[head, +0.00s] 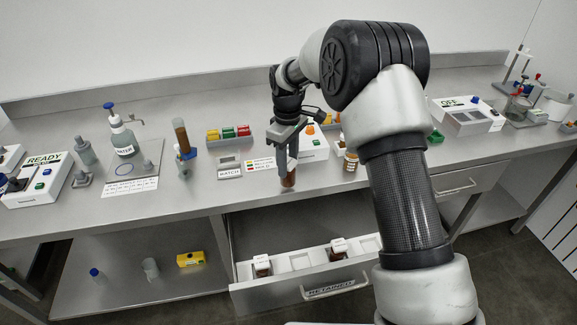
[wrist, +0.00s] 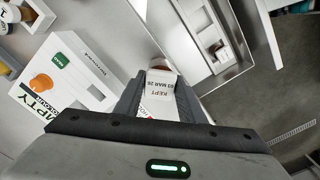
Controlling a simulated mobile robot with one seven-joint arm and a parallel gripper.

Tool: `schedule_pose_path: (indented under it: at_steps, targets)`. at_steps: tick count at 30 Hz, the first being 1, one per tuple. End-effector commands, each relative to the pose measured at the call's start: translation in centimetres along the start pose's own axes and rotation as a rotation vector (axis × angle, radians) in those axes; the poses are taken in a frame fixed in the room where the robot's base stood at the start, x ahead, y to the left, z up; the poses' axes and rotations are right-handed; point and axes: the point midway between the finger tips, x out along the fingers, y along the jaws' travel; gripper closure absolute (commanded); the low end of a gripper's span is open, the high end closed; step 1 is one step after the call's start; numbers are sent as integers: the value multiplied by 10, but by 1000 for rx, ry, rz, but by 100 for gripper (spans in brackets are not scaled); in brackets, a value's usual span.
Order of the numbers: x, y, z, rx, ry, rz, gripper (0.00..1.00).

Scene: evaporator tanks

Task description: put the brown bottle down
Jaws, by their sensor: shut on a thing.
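The brown bottle (head: 288,181) hangs upright below my gripper (head: 287,162), over the front edge of the bench in the head view. My gripper is shut on it. In the wrist view the bottle's white tag reading KEPT 03 MAR (wrist: 160,84) shows between the fingers, with a little brown behind it. The fingers hide most of the bottle. I cannot tell whether its base touches anything. An open drawer labelled RETAINED (head: 335,289) lies below and in front. It holds two white-topped dark bottles, left (head: 262,266) and right (head: 338,248), in separate compartments with empty ones between and beside them.
A white box with an orange knob (head: 313,146) stands close behind my gripper. Another brown bottle (head: 350,161) stands to its right on the bench. A BATCH display (head: 229,166) and a tray of coloured blocks (head: 229,134) are to the left.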

Motion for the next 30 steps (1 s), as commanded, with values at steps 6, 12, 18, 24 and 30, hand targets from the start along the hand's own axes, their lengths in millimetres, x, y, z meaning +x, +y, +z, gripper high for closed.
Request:
schedule_pose_path:
  at_steps: [6, 12, 18, 24, 30]
  targets:
    - [20, 0, 0, 1, 1, 1, 90]
    - [20, 0, 0, 1, 1, 1, 90]
    - [22, 0, 0, 1, 0, 0, 46]
    - [22, 0, 0, 1, 0, 0, 45]
    - [15, 0, 0, 1, 2, 2, 45]
